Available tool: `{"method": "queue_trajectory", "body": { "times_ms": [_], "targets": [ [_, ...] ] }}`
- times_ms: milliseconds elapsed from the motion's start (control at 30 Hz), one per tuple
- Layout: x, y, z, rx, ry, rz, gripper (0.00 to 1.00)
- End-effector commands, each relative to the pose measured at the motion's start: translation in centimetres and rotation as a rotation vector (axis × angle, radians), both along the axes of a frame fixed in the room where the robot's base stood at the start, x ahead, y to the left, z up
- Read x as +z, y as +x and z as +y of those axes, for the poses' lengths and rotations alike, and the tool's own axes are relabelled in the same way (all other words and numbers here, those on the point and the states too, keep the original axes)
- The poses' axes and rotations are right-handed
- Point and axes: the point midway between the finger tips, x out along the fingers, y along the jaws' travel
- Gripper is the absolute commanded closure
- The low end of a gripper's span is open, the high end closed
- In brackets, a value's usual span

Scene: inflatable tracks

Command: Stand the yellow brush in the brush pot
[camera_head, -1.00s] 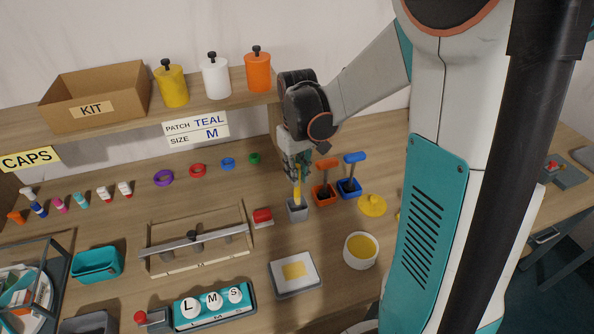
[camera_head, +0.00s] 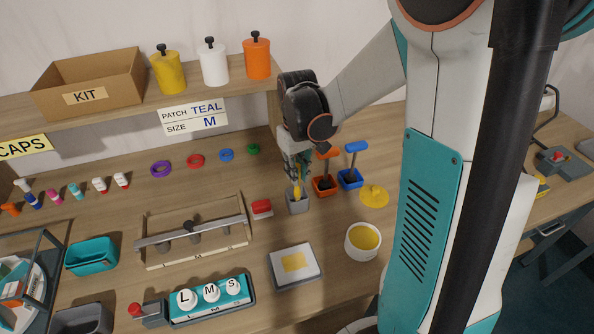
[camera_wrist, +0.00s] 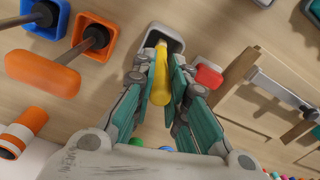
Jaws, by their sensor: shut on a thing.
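The yellow brush (camera_wrist: 161,80) is held between the fingers of my gripper (camera_wrist: 161,95), which is shut on its handle. In the head view the brush (camera_head: 297,191) points down with its lower end at the grey brush pot (camera_head: 297,204). The pot also shows in the wrist view (camera_wrist: 177,46), beyond the fingers. The brush's lower end is at or inside the pot's opening; whether it touches the bottom is hidden. My gripper (camera_head: 297,182) is directly above the pot.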

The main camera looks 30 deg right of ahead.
Motion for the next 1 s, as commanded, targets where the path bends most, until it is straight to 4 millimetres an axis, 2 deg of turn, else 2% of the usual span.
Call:
{"method": "queue_trajectory", "body": {
  "times_ms": [67, 100, 167, 200, 500, 633, 767, 1000],
  "targets": [
    [0.0, 0.0, 0.0, 0.000, 0.000, 0.000, 1.00],
    [0.0, 0.0, 0.0, 0.000, 0.000, 0.000, 0.80],
    [0.0, 0.0, 0.0, 0.000, 0.000, 0.000, 0.66],
    [0.0, 0.0, 0.0, 0.000, 0.000, 0.000, 0.63],
    [0.1, 0.0, 0.0, 0.000, 0.000, 0.000, 0.63],
    [0.7, 0.0, 0.0, 0.000, 0.000, 0.000, 0.63],
    [2.5, 0.0, 0.0, 0.000, 0.000, 0.000, 0.63],
    [7.2, 0.0, 0.0, 0.000, 0.000, 0.000, 0.63]
  ]
}}
